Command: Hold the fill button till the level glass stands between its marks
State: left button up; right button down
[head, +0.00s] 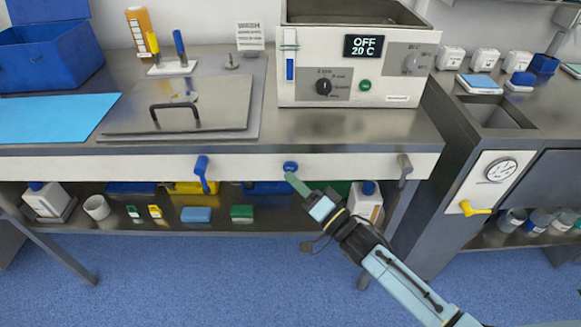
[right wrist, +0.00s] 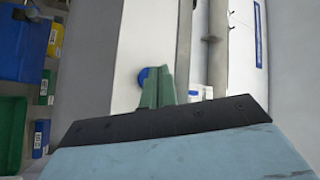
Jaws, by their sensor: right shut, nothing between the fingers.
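The blue round fill button (head: 290,167) is on the white front strip of the bench. My right gripper (head: 293,180) is shut and empty, its green fingertips at the button's lower edge. In the right wrist view the fingers (right wrist: 160,86) overlap the button (right wrist: 145,74) and hide part of it; I cannot tell whether it is pressed in. The level glass (head: 290,68) is an upright slot at the left of the white bath's front. Blue fills its lower part, below a greenish band; its exact marks are too small to read. My left gripper is not in view.
The white bath (head: 425,75) shows OFF and 20 C on its display (head: 363,47). A blue lever (head: 202,172) and a grey lever (head: 404,168) stick out of the strip on either side of the button. A shelf with containers lies below.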

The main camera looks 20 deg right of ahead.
jog(key=shift+w, duration=0.1)
dwell(0.6)
jog(key=shift+w+d, duration=0.15)
jog(key=shift+w, duration=0.15)
jog(key=shift+w+d, duration=0.1)
jog(key=shift+w, duration=0.25)
dwell(0.6)
jog(key=shift+s, duration=0.1)
dwell(4.0)
jog(key=shift+s+a+p, duration=0.25)
jog(key=shift+s+p, duration=0.3)
jog(key=shift+s, duration=0.1)
jog(key=s+p, duration=0.1)
jog(key=s, duration=0.1)
jog(key=s+a+p, duration=0.1)
jog(key=s, duration=0.1)
jog(key=shift+s+a+p, duration=0.2)
jog(key=shift+s+p, duration=0.1)
jog(key=shift+s, duration=0.1)
